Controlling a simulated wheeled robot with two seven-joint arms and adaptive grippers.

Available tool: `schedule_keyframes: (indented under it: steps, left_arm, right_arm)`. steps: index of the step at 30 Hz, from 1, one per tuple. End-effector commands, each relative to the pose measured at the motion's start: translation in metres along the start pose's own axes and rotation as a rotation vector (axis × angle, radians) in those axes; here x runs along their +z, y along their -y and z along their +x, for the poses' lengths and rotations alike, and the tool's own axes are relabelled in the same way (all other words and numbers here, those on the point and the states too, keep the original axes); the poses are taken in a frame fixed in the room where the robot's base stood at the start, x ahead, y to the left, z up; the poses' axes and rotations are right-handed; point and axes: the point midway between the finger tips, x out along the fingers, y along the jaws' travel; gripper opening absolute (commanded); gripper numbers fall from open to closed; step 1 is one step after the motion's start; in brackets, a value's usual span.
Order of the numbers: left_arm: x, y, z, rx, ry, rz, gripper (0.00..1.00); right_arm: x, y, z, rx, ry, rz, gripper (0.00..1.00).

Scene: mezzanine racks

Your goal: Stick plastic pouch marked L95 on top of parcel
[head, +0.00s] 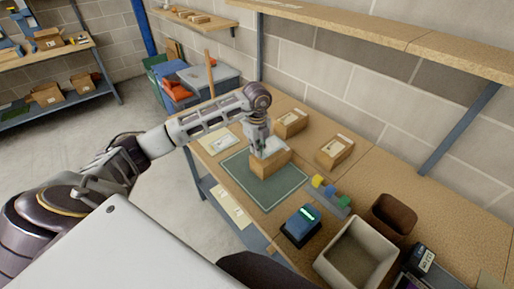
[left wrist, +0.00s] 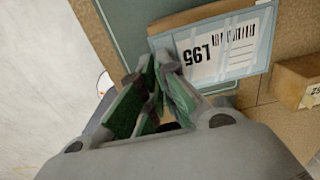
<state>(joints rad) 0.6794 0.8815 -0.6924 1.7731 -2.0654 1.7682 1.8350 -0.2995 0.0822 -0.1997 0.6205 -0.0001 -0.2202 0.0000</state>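The plastic pouch marked L95 (left wrist: 225,48) is a clear bluish sleeve with a white label, upside down in the left wrist view. My left gripper (left wrist: 158,64) has its green-padded fingers close together at the pouch's edge and looks shut on it. In the head view the gripper (head: 262,143) points down at the parcel, with the pouch (head: 271,147) at its tip. The brown parcel (head: 268,165) sits on the green mat (head: 236,169), under the pouch. I cannot tell whether the pouch touches the parcel's top. My right gripper is not in view.
Two other boxes (head: 290,123) (head: 334,151) stand behind and to the right. Flat pouches (head: 231,206) lie left of the mat. A blue device (head: 301,226), coloured blocks (head: 330,190) and a beige bin (head: 357,252) are at the right. A shelf (head: 400,37) hangs above.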

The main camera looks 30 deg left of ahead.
Motion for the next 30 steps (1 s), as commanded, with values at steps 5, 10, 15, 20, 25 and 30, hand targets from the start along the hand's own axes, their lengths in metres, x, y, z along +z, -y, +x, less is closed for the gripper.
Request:
schedule_keyframes:
  steps: [5,10,15,20,25,30]
  left_arm:
    - [0.0,0.0,0.013,-0.001,0.0,0.0,0.0]
    - [0.0,0.0,0.023,-0.001,-0.001,0.001,0.0]
    - [-0.001,0.0,0.031,0.0,-0.001,0.001,0.0]
    - [0.0,0.0,0.035,0.0,-0.001,0.001,0.0]
    - [0.0,0.0,0.035,0.0,-0.001,0.001,0.0]
    - [0.0,0.0,0.035,0.0,-0.001,0.001,0.0]
  right_arm:
    - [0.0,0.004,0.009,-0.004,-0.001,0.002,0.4]
    - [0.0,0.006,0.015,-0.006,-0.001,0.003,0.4]
    - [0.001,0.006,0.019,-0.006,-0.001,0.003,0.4]
    - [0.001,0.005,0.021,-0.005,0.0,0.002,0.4]
    - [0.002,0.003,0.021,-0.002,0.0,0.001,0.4]
    - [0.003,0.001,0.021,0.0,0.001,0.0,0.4]
